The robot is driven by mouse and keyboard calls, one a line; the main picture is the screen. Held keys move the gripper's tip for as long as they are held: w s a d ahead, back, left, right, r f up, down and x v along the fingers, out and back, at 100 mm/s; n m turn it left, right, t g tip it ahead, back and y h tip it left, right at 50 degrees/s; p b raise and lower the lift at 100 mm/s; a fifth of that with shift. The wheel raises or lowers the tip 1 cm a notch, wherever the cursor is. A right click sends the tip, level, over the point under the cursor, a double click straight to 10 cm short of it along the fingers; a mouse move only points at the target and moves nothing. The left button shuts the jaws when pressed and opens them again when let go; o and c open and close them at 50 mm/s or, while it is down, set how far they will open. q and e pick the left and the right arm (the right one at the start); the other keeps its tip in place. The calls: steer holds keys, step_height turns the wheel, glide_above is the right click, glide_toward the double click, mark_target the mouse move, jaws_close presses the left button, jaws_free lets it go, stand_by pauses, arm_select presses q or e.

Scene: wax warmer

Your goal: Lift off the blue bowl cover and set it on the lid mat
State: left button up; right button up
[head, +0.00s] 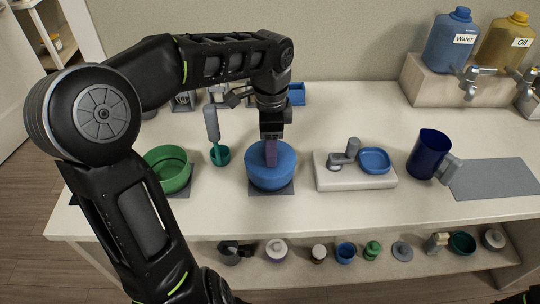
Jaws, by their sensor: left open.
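The blue bowl with its blue cover (270,178) stands on a small dark mat at the middle of the counter, in the head view. The cover appears to sit on the bowl. My left gripper (271,153) points down over the middle of the cover and is open. It hides the top of the cover, so I cannot tell whether it touches it or whether a knob is between the fingers. A flat grey mat (495,178), which looks like the lid mat, lies bare at the right end of the counter. My right gripper is not in view.
A green bowl (168,168) and a teal cup (220,155) with a spatula stand left of the blue bowl. A white scale-like base (355,178) with a blue dish and a dark blue pitcher (429,153) stand between it and the grey mat. Dispensers (450,42) are at back right.

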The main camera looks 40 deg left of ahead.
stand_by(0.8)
arm_select(q)
jaws_close()
stand_by(0.4)
